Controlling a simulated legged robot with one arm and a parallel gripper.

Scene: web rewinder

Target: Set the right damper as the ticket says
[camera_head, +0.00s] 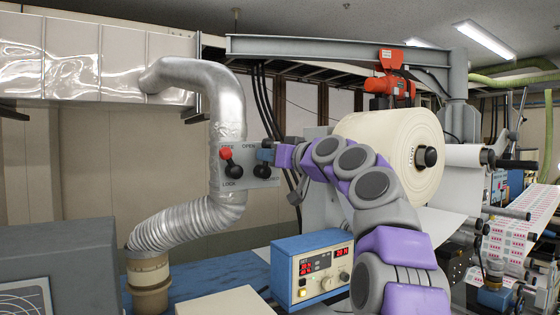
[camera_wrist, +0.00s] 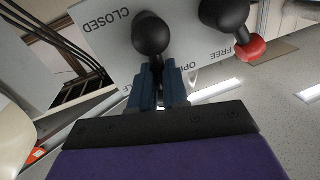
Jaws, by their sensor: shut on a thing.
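A grey plate (camera_head: 240,182) on the silver duct carries two levers. The lock lever (camera_head: 226,154) has a red knob and sits at the left, near the words FREE and LOCK, its red end up by FREE. The black damper handle (camera_head: 263,173) is at the right, near OPEN. My gripper (camera_head: 265,155) reaches in from the right. In the wrist view the plate is upside down, with CLOSED and OPEN readable. There my gripper (camera_wrist: 161,85) is shut on the black handle (camera_wrist: 152,35), and the red knob (camera_wrist: 250,48) stands apart at right. No ticket is readable.
The bent silver duct (camera_head: 215,85) runs behind the plate. A large paper roll (camera_head: 385,140) is close behind my arm. A blue control box (camera_head: 310,265) with red digits stands below. A grey cabinet (camera_head: 60,260) is at lower left.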

